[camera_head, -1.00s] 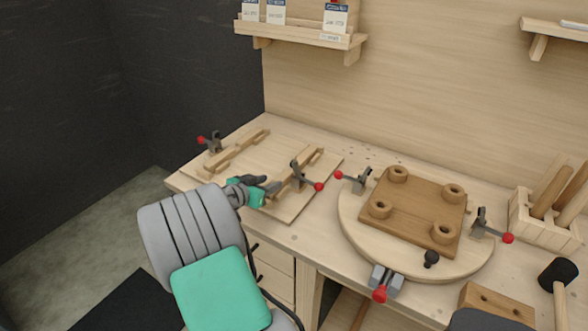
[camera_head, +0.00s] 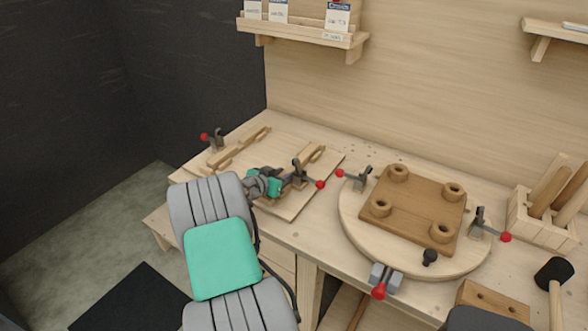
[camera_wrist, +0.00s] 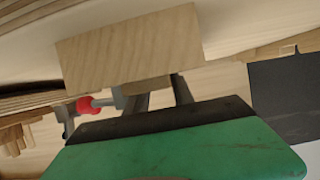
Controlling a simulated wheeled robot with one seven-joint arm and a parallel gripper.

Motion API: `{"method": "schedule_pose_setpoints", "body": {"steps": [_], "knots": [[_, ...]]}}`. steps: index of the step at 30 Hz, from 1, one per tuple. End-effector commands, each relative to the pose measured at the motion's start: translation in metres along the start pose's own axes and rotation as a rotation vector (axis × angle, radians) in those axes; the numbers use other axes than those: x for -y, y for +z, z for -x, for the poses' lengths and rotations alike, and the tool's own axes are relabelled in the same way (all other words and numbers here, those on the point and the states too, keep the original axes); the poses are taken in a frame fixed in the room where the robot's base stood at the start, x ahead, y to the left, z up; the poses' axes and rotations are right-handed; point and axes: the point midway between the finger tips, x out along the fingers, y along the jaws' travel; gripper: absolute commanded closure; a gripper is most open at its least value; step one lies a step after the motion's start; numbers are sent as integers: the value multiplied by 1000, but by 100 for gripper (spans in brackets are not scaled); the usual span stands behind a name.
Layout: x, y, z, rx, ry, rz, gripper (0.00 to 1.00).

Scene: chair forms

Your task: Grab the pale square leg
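In the wrist view a pale, square-edged wooden piece (camera_wrist: 130,45) fills the upper middle and hides my fingertips. It looks like the pale square leg, but I see only part of it. My gripper (camera_wrist: 160,92) has its two dark fingers apart, with wood showing between them; contact is not clear. In the head view my gripper (camera_head: 286,184) is at the right-hand rail of the jig board (camera_head: 292,210), beside a red-tipped clamp (camera_head: 301,175). My arm and gripper hide what lies there.
A round turntable (camera_head: 352,222) bears a brown plate (camera_head: 413,208) with round sockets, with clamps around it. A crate of wooden legs (camera_head: 540,230) and a mallet (camera_head: 556,272) are at the right. Another clamp (camera_head: 214,140) stands at the jig's far left.

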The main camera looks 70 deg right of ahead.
Motion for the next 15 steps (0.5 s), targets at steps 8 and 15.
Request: {"method": "schedule_pose_setpoints", "body": {"steps": [8, 15], "knots": [[0, 0, 0, -1, 0, 0, 100], [0, -2, 0, -2, 0, -2, 100]]}}
